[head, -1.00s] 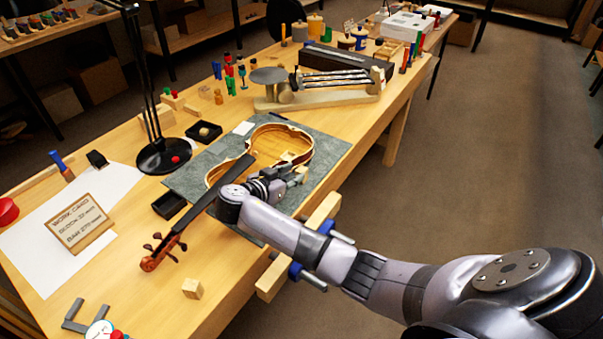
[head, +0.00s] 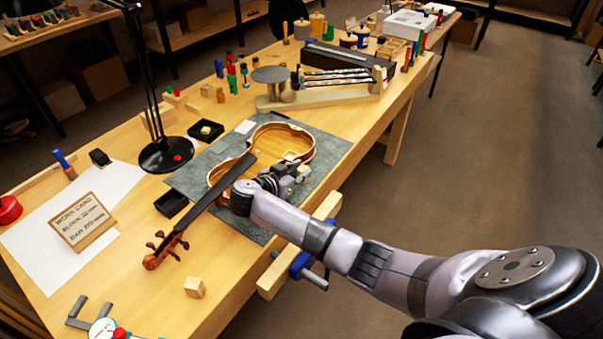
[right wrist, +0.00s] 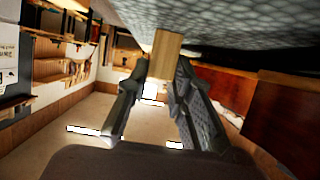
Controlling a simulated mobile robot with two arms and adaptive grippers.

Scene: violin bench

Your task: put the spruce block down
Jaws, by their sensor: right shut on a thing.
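My right gripper (right wrist: 160,85) is shut on a pale wooden block, the spruce block (right wrist: 167,50), which stands out between its fingertips in the right wrist view. The grey mat fills the top of that view, close to the block's far end; I cannot tell whether they touch. In the head view my right gripper (head: 292,174) is over the right side of the open violin body (head: 262,137), near its edge, and mostly hides the block. The violin lies on the grey mat (head: 335,148), its neck pointing to the lower left. My left gripper is not in view.
Another small wooden block (head: 194,287) lies on the bench near the scroll. A work card (head: 84,221), black trays (head: 171,203), a lamp base (head: 166,155) and a dial caliper (head: 101,328) are around. A clamp (head: 305,268) sits at the front edge.

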